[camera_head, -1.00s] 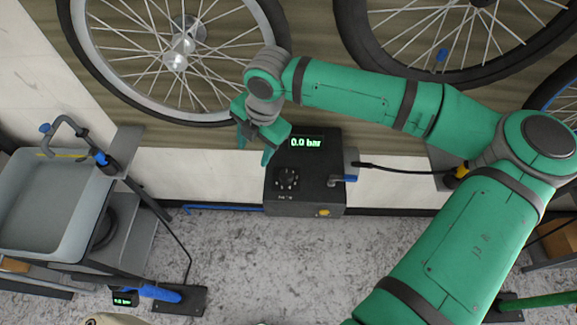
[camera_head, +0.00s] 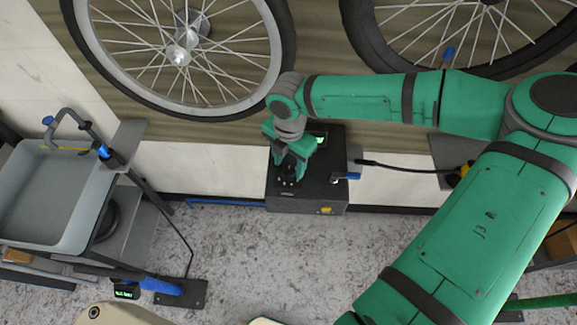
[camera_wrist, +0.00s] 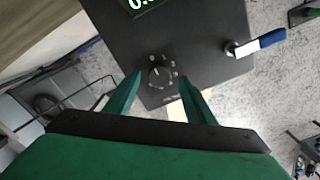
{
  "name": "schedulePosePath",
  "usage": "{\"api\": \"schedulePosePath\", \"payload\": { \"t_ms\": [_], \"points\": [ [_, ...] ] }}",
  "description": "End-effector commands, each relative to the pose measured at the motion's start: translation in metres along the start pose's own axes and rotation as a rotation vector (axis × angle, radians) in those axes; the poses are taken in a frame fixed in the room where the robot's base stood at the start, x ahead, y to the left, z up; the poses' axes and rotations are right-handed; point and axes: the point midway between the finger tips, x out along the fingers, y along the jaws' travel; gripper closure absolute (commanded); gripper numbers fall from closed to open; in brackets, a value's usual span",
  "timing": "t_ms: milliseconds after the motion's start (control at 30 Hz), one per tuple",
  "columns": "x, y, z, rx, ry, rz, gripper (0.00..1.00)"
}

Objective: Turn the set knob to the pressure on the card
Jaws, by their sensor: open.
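The set knob (camera_wrist: 158,73) is a small round black dial with pale marks around it, on the dark compressor box (camera_head: 325,190). In the wrist view it lies ahead of and between my two green fingertips, apart from them as far as I can tell. My gripper (camera_wrist: 163,88) is open and empty; in the head view my gripper (camera_head: 290,172) hangs over the box and hides most of the knob. The display (camera_wrist: 150,5) is cut off in the wrist view and mostly covered in the head view. I cannot make out a pressure card.
A blue-handled valve lever (camera_wrist: 262,42) sticks out from the box's right side, with a black hose (camera_head: 405,168) nearby. A yellow button (camera_head: 326,210) is on the box's front. A grey tub (camera_head: 50,200) stands left; wheels hang behind. The floor in front is clear.

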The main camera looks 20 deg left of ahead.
Motion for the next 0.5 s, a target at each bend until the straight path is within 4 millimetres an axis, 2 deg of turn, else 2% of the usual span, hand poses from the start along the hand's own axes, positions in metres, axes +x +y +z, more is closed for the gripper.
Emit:
{"api": "schedulePosePath", "payload": {
  "t_ms": [200,500],
  "points": [
    [0.019,0.001,0.000,0.000,0.000,0.000,0.51],
    [0.022,0.000,0.000,0.000,0.000,0.001,0.51]
  ]
}}
